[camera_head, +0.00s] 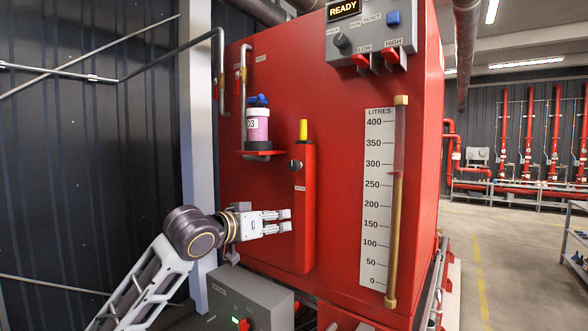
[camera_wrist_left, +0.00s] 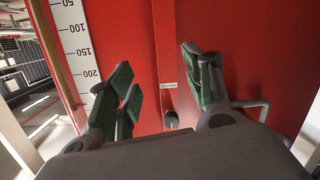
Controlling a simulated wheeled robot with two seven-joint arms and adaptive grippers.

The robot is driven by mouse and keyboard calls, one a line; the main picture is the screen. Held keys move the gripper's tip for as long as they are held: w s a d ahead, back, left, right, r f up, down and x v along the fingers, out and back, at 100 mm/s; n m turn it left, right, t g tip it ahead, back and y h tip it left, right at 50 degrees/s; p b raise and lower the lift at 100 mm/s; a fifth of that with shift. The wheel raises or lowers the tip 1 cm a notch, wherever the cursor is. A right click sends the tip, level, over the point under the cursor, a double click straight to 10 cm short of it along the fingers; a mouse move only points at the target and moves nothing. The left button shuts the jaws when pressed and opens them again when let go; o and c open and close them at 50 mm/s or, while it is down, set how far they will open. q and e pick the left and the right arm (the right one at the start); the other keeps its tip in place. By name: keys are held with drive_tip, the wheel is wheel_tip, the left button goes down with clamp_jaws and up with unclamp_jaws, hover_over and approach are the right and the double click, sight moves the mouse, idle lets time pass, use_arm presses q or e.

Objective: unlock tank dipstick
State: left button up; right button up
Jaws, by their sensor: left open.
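The tank dipstick's yellow handle (camera_head: 303,130) sticks up from the top of a narrow red upright housing (camera_head: 306,225) on the red tank's face. A dark round knob (camera_head: 295,165) sits at the housing's upper left side; it also shows in the left wrist view (camera_wrist_left: 171,120), low between the fingers. My left gripper (camera_head: 287,221) is open and empty, pointing right at the housing, below the knob. In the left wrist view, which is upside down, its green-padded fingers (camera_wrist_left: 160,78) stand apart on either side of the housing. Whether they touch it is unclear. My right gripper does not show.
A litre scale (camera_head: 377,200) with a sight tube stands right of the housing. A pink-and-white canister (camera_head: 257,127) sits on a red shelf at upper left. A control panel (camera_head: 370,30) is above; a grey box (camera_head: 240,303) stands below my gripper.

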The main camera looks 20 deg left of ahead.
use_arm(q)
drive_tip(key=t+h, duration=0.1)
drive_tip(key=t, duration=0.1)
approach(292, 167)
drive_tip(key=s, duration=0.3)
drive_tip(key=shift+w+a, duration=0.1)
drive_tip(key=shift+a, duration=0.35)
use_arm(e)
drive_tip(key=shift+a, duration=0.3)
use_arm(q)
drive_tip(key=shift+w, duration=0.1)
drive_tip(key=p+x, duration=0.4)
drive_tip(key=x, duration=0.7)
drive_tip(key=shift+w+d, duration=0.1)
drive_tip(key=shift+w, duration=0.05)
drive_tip(key=shift+p+x, duration=0.3)
drive_tip(key=shift+x, duration=0.6)
drive_tip(key=shift+w+d+f, duration=0.1)
drive_tip(key=shift+w, duration=0.15)
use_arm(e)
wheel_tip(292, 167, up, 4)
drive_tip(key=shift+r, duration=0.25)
use_arm(q)
drive_tip(key=c, duration=1)
drive_tip(key=shift+n, duration=0.3)
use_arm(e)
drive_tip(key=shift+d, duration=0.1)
